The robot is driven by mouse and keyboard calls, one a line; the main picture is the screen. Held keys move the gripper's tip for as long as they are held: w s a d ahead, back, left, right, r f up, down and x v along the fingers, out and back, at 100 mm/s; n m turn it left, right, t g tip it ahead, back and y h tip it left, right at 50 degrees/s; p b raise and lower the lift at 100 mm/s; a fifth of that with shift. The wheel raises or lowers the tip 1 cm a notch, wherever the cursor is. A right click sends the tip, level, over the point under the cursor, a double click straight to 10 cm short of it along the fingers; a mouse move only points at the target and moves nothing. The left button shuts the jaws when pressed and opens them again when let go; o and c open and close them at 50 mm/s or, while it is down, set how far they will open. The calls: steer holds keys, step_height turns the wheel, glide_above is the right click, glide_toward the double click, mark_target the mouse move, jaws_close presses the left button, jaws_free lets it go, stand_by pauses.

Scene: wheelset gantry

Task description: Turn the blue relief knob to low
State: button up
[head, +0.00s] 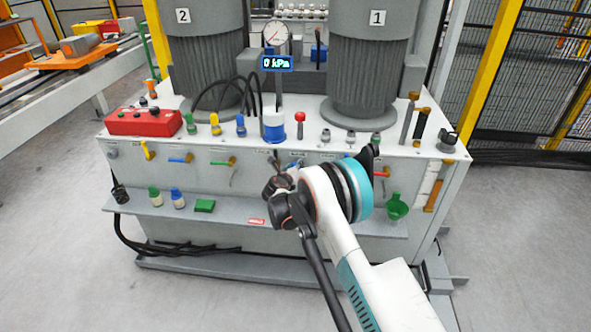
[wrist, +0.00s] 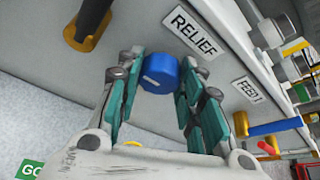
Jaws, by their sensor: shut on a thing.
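The blue relief knob (wrist: 160,73) is in the wrist view, on the grey panel beside the white RELIEF label (wrist: 194,32). A pale mark shows on its face; I cannot read which setting it points to. My gripper (wrist: 161,78) is shut on the knob, with one teal-padded finger on each side. In the head view my arm covers the middle front of the grey cabinet (head: 330,235), and the knob is hidden there.
A black-and-yellow fitting (wrist: 88,22) is at upper left. In the head view, a display (head: 277,64) reads 0 kPa below a gauge (head: 274,34).

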stand_by(0.3)
steer(key=o, duration=1.1)
steer(key=shift+c, duration=0.2)
steer(key=v, duration=1.2)
steer(key=shift+f, duration=0.15)
